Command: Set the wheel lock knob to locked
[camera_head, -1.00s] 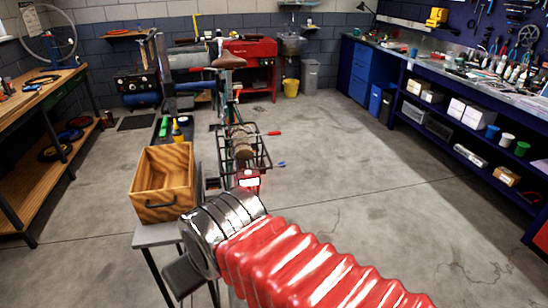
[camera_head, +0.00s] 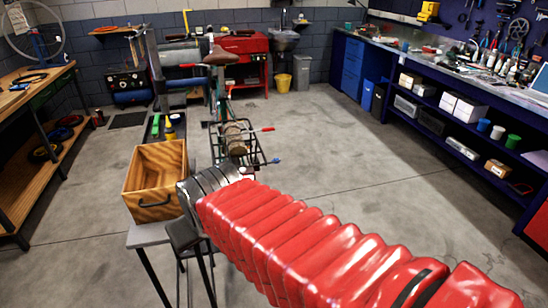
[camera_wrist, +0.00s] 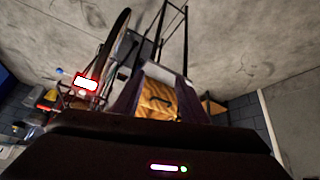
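I cannot make out a wheel lock knob for certain in either view. The bicycle (camera_head: 235,140) stands in the middle of the head view, with its rear rack toward me. In the wrist view its rear wheel (camera_wrist: 116,38) and lit red rear light (camera_wrist: 87,83) show at upper left. My red-sleeved arm reaches in from the lower right and ends just in front of the bicycle's rear. My gripper's fingers are hidden behind the arm in the head view.
A wooden box (camera_head: 146,205) stands on a small table (camera_head: 150,236) left of my arm. A wooden workbench (camera_head: 28,88) is at the left, with a wheel above it. A blue bench with shelves (camera_head: 455,145) lines the right. The floor between is clear.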

